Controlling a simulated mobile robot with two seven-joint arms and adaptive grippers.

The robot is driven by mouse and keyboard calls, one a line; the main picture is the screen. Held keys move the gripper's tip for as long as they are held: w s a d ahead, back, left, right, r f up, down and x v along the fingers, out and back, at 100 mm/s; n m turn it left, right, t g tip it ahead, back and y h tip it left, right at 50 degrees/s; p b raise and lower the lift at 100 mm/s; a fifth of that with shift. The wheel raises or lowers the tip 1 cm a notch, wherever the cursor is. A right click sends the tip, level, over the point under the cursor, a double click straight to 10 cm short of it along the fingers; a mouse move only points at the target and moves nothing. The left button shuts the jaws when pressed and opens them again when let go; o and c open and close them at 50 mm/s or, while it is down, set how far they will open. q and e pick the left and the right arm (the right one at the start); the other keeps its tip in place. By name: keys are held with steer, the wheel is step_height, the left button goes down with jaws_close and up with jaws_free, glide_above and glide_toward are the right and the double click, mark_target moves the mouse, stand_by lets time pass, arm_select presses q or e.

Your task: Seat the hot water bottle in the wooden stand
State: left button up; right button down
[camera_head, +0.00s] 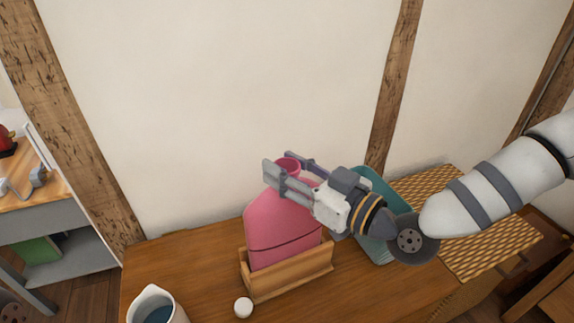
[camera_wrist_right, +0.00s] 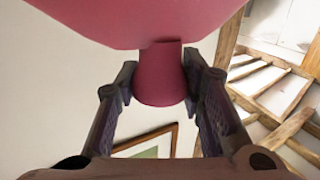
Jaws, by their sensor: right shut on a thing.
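The pink hot water bottle (camera_head: 275,230) stands near upright, its lower part inside the wooden stand (camera_head: 290,275) on the wooden table. The stand's front rail hides the bottle's bottom edge, so I cannot tell whether it touches the base. My right gripper (camera_head: 285,172) is shut on the bottle's neck at the top, coming in from the right. In the right wrist view the fingers (camera_wrist_right: 160,88) hold the neck (camera_wrist_right: 160,75) from both sides, with the pink body above. My left gripper is not in view.
A white jug (camera_head: 157,305) and a small white round cap (camera_head: 243,307) are in front of the stand. A teal object (camera_head: 375,190) leans behind my right wrist, beside a woven mat (camera_head: 490,240). A grey shelf unit (camera_head: 60,225) stands at the left. The wall is close behind.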

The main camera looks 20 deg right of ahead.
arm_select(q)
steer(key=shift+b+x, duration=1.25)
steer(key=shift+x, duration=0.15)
arm_select(e)
steer(key=shift+f, duration=2.3)
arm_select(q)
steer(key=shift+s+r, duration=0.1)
arm_select(e)
steer(key=c, duration=1)
jaws_free()
steer(key=v, duration=1.2)
steer(key=shift+r, duration=0.1)
